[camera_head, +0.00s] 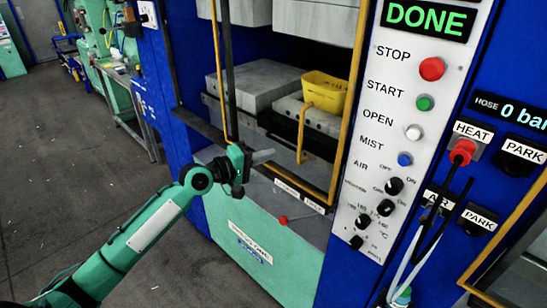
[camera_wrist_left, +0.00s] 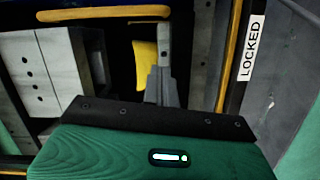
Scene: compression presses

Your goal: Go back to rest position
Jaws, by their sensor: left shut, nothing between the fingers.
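My left gripper (camera_head: 262,157) is at the end of a green arm that comes in from the lower left. It is in front of the blue press, near the lower part of its yellow-framed door. Its fingers are shut and empty, and they also show in the left wrist view (camera_wrist_left: 163,70). The press (camera_head: 262,85) has grey blocks and a yellow part (camera_head: 324,92) inside its opening. The yellow part also shows behind the fingers in the left wrist view (camera_wrist_left: 145,65). My right gripper is not in view.
A white control panel (camera_head: 405,120) with several buttons and knobs reads DONE at its top. A red-handled hose connector (camera_head: 462,151) is at the HEAT port. Dark, open floor (camera_head: 75,150) lies to the left. A LOCKED label (camera_wrist_left: 251,48) is beside the yellow bar.

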